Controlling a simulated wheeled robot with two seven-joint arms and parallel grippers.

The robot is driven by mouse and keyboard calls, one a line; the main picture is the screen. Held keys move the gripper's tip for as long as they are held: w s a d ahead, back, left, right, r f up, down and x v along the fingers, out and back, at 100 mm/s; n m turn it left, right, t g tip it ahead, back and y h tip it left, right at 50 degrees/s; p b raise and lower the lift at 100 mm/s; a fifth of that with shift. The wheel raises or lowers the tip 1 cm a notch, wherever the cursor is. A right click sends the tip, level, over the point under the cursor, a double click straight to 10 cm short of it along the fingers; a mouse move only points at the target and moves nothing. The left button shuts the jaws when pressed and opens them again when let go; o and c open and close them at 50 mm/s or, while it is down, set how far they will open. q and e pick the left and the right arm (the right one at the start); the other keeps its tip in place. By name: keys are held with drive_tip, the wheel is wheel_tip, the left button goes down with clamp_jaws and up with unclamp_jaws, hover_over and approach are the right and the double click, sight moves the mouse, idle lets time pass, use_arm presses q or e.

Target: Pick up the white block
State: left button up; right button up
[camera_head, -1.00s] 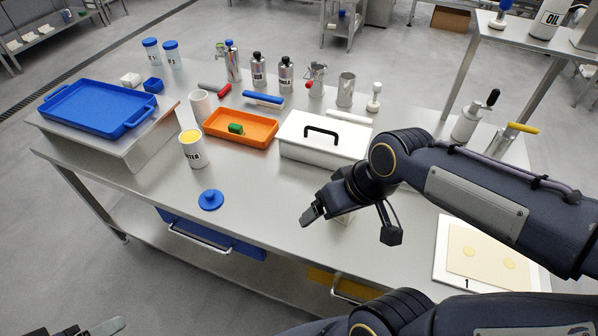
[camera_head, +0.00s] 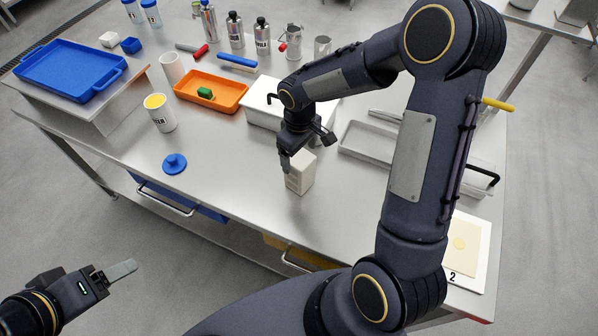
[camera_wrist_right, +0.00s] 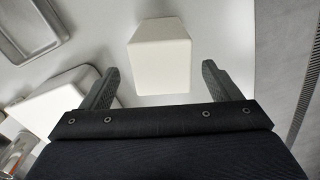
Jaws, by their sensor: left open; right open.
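A white block (camera_head: 301,173), upright and box-shaped, stands on the steel table near its front edge. My right gripper (camera_head: 286,166) is at its upper left in the head view, pointing down, and partly covers it. In the right wrist view the white block (camera_wrist_right: 160,60) lies ahead of and between the two open fingers (camera_wrist_right: 159,80), with gaps on both sides. Whether the fingertips reach past its top is unclear. My left gripper (camera_head: 118,272) is open and empty, off the table's front at lower left.
A white container (camera_head: 262,115) with a black handle stands behind the block. An orange tray (camera_head: 222,105) holds a green item. A blue lid (camera_head: 174,163) lies left of the block. A grey tray (camera_head: 362,157) is to the right.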

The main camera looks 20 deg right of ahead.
wheel_tip(320, 180, down, 5)
drive_tip(key=b, duration=0.2)
drive_tip(key=shift+s+r+b, duration=0.15)
drive_tip(key=shift+r+b, duration=0.05)
drive_tip(key=shift+b, duration=0.15)
drive_tip(key=shift+r, duration=0.15)
drive_tip(key=c, duration=1.3)
